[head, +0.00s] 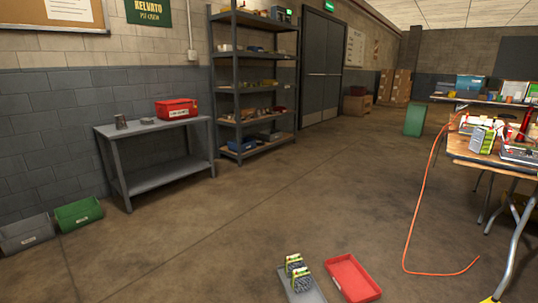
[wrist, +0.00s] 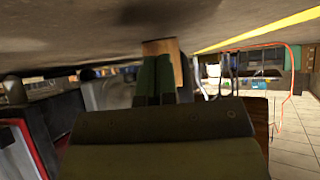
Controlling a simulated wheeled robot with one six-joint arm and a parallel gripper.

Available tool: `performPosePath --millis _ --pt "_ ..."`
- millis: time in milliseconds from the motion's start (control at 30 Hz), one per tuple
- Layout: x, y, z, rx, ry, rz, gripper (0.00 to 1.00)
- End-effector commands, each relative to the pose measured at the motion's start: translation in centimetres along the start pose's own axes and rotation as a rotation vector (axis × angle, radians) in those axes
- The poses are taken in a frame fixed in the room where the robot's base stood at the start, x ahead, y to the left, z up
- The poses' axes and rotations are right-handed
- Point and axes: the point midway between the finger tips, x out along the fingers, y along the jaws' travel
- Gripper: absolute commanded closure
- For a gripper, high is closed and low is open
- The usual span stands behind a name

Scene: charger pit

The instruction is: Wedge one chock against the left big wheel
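My gripper (wrist: 157,58) shows in the wrist view with two dark green fingers close together. A tan wooden block (wrist: 178,64), which looks like the chock, is at the fingertips and shows past them and to their right. The fingers appear shut on it; they hide part of it. The wrist view is upside down, with the floor along its top, and the block is seen against that floor. I cannot make out the left big wheel for sure in either view. The head view shows neither my gripper nor a chock.
In the wrist view, red and black shapes (wrist: 22,140) stand at left and a yellow floor line (wrist: 262,30) crosses at right. In the head view, a red tray (head: 352,278) lies on the floor, an orange hose (head: 418,205) trails from the table, and the middle floor is clear.

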Motion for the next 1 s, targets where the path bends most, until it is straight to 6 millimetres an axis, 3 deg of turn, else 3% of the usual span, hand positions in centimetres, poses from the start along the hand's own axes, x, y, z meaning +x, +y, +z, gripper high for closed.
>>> performPosePath --millis 1000 --pt "0.63 0.00 -0.50 0.000 -0.001 0.001 1.00"
